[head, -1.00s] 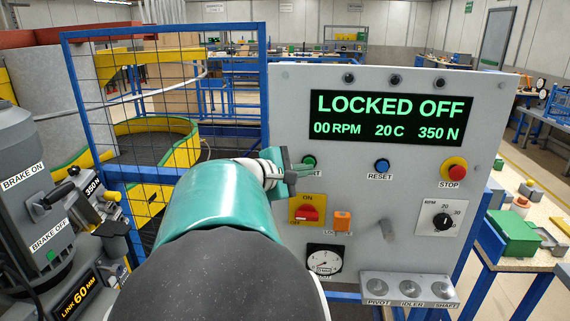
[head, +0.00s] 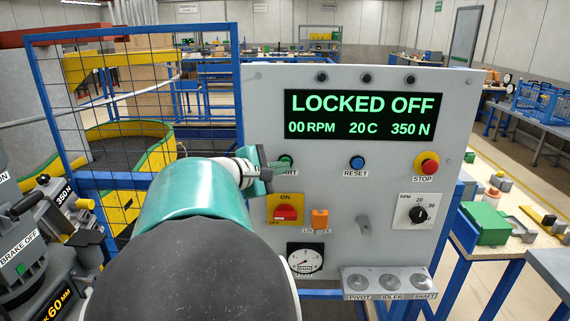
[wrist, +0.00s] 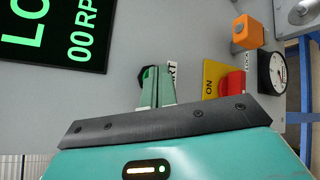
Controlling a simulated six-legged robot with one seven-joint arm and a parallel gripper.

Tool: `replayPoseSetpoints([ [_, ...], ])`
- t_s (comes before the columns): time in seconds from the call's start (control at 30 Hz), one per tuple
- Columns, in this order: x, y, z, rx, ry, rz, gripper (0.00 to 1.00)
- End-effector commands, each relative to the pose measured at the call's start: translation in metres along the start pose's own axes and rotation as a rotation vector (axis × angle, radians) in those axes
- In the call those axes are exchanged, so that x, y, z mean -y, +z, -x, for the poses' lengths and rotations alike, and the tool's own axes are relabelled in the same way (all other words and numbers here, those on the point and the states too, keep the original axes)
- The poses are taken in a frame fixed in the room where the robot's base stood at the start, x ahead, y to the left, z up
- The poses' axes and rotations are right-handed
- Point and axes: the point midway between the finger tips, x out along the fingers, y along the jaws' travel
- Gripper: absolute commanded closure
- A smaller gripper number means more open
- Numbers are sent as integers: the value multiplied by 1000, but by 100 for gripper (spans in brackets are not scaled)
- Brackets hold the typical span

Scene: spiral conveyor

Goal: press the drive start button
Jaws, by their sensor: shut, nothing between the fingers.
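The green start button (head: 286,160) sits on the grey control panel, under the left part of the display. Its label is partly covered by my gripper (head: 275,168), which is at the panel just left of and below the button. In the wrist view my gripper (wrist: 157,88) is shut and empty, its green fingers pointing at the panel. The start button (wrist: 147,73) shows as a dark green edge behind the fingertips, mostly hidden. I cannot tell whether the fingertips touch it. The display (head: 364,116) reads LOCKED OFF, 00 RPM, 20 C, 350 N.
The blue reset button (head: 358,162) and red stop button (head: 427,163) are to the right. Below are a red switch on a yellow plate (head: 285,208), an orange block (head: 320,218), a gauge (head: 305,261) and an RPM dial (head: 417,212). A blue mesh guard (head: 133,35) stands left.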

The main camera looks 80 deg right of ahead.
Motion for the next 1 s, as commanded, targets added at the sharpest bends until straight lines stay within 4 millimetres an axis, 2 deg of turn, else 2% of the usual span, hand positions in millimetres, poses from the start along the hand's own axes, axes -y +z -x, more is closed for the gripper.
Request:
replayPoseSetpoints([
  [0.67, -2, -2, -3, 0, 0, 0, 100],
  [1.0, 5, 5, 8, -1, 1, 0, 100],
])
